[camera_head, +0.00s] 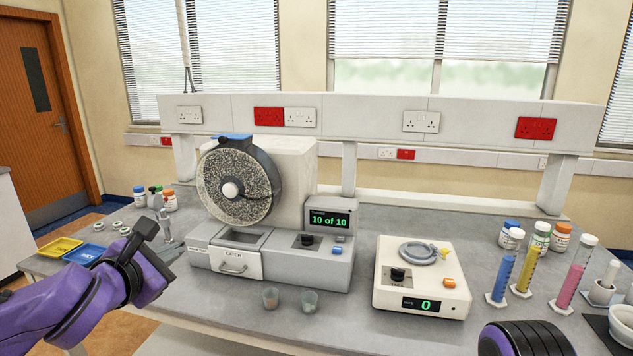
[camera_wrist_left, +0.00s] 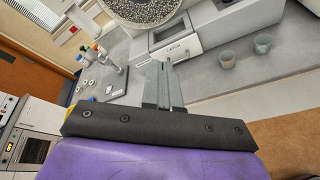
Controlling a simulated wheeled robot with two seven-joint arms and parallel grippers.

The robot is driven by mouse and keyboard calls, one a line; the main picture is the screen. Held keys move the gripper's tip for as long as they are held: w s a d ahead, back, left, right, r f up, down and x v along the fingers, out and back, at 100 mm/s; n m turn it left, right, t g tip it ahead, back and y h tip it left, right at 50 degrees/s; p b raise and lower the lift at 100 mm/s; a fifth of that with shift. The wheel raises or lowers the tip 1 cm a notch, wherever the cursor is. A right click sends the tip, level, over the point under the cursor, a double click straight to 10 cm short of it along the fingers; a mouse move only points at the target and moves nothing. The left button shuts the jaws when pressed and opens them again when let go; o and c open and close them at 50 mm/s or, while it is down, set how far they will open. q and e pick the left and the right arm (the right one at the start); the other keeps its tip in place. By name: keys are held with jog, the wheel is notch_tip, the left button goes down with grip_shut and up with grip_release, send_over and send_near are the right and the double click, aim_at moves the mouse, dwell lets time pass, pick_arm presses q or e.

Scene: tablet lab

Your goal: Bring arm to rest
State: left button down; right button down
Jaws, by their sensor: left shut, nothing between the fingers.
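My left gripper (camera_head: 172,248) comes in from the left on a purple arm, above the left part of the grey bench (camera_head: 350,225). It is shut and empty, apart from the tablet machine. In the left wrist view its two grey fingers (camera_wrist_left: 163,84) lie together with nothing between them, over the bench in front of the machine's drawer. My right gripper is not in view.
The tablet machine with a speckled drum (camera_head: 240,185) and "10 of 10" display stands right of the left gripper. Two cups (camera_head: 270,297) (camera_head: 310,300), a white scale reading 0 (camera_head: 420,277) and coloured cylinders (camera_head: 573,275) stand right. Yellow (camera_head: 60,247) and blue (camera_head: 85,253) trays lie left.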

pick_arm(q)
jog(key=s+d+f+m+g+y, duration=0.1)
jog(key=s+f+m+g, duration=0.15)
jog(key=f, duration=0.85)
jog(key=s+f+m+g+y, duration=0.1)
jog(key=s+f+m+g, duration=0.2)
jog(key=f, duration=0.7)
jog(key=s+d+f+m+g+y, duration=0.1)
jog(key=s+f+m, duration=0.3)
jog(key=f, duration=0.7)
jog(key=s+a+f+m+g+y, duration=0.1)
jog(key=s+a+f+m+g, duration=0.1)
jog(key=s+f+m, duration=0.3)
jog(key=s+a+f+m+g+y, duration=0.1)
jog(key=s+a+f+m+g, duration=0.2)
jog(key=s+f, duration=0.8)
jog(key=s+a+m, duration=0.1)
jog(key=s+m, duration=0.1)
jog(key=s, duration=0.4)
jog(key=shift+s+a+f, duration=0.2)
jog(key=shift+s, duration=0.05)
